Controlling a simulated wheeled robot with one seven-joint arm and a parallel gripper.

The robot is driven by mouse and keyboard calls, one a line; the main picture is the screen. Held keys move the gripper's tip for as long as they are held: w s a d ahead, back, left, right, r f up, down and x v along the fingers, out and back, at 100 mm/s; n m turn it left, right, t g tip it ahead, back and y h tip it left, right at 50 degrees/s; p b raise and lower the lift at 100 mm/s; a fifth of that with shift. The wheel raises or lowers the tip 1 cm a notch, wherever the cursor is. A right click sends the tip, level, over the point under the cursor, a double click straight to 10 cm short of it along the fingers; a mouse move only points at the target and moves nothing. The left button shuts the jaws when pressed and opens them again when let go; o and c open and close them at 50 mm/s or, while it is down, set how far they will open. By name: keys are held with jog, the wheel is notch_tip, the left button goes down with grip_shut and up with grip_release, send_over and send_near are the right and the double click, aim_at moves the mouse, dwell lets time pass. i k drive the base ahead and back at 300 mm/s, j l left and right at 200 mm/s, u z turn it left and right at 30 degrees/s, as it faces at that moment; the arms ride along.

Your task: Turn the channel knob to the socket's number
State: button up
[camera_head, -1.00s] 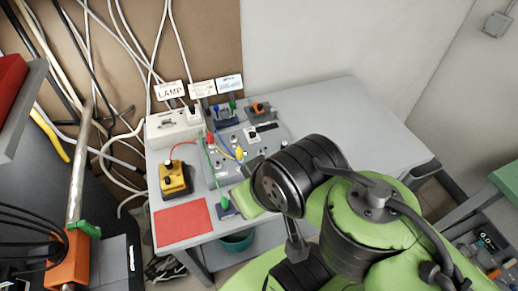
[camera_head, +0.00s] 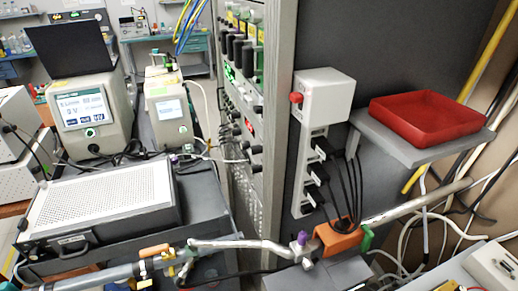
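My gripper is not in this view, and neither is any part of my arm. I cannot pick out a channel knob for certain. A white upright power strip (camera_head: 309,150) is fixed to the side of the dark cabinet. It has a red round knob or button (camera_head: 296,97) at its upper left and several black plugs with cables (camera_head: 345,190) in its sockets. I cannot read a number on it. A white box (camera_head: 494,266) shows partly at the lower right edge.
A red tray (camera_head: 427,132) lies on a grey shelf (camera_head: 421,153) at the right. An equipment rack (camera_head: 245,120) stands in the middle. Two display instruments (camera_head: 92,105) stand at the left behind a perforated metal box (camera_head: 105,200). A metal pipe crosses low in front.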

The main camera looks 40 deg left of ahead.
aim_at(244, 145)
jog(key=u, duration=1.75)
jog(key=i+j+u, duration=0.2)
jog(key=i+j, duration=1)
jog(key=j, duration=0.15)
